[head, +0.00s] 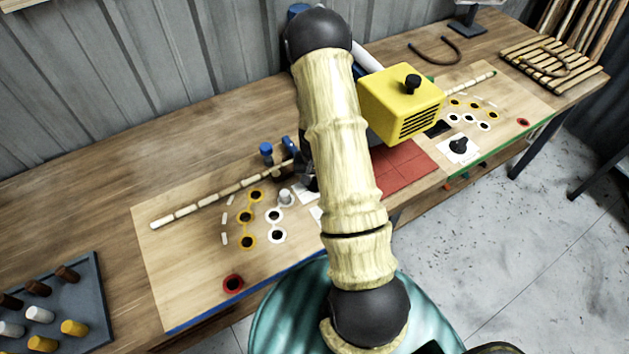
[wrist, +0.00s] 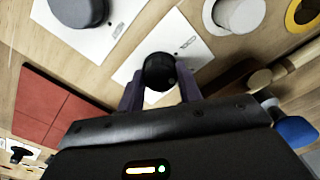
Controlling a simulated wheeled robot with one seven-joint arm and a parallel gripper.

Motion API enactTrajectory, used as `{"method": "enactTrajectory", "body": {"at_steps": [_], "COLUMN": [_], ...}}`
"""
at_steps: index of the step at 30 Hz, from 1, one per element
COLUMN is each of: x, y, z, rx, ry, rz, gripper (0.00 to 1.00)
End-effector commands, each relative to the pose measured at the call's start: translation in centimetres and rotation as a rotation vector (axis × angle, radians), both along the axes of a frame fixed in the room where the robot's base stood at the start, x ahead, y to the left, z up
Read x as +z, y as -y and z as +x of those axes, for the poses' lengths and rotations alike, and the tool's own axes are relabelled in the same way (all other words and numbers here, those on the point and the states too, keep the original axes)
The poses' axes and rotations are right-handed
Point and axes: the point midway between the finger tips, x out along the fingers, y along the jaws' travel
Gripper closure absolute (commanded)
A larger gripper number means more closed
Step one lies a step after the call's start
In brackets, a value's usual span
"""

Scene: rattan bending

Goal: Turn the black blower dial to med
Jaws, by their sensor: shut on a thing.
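A black round dial (wrist: 160,70) stands on a white card (wrist: 196,50) with small dark marks, too small to read. My gripper (wrist: 160,88) is shut on this dial, one finger on each side of it. A larger dark grey knob (wrist: 78,10) sits on a second white card (wrist: 98,42) in the wrist view's upper left. In the head view my arm hides the held dial and most of the gripper. I cannot tell which setting the dial points to.
A grey peg (wrist: 240,14) stands close by on the board. A yellow box (head: 395,105) with a black knob on top stands right of my arm, beside red tiles (head: 408,165). A rattan pole (head: 205,203) lies along the left board. A peg tray (head: 88,290) is at lower left.

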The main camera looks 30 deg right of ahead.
Motion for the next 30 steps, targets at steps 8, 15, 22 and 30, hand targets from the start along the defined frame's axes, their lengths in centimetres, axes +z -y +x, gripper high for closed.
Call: {"method": "enactTrajectory", "body": {"at_steps": [8, 15, 22, 30], "x": [-0.04, 0.0, 0.06, 0.13], "y": [-0.1, -0.12, -0.14, -0.14], "z": [0.06, 0.08, 0.12, 0.18], "rx": [-0.263, -0.49, -0.709, -0.962], "ry": [0.0, 0.0, -0.001, 0.0], "rz": [0.0, 0.0, 0.0, 0.0], "gripper": [0.88, 0.88, 0.88, 0.88]}}
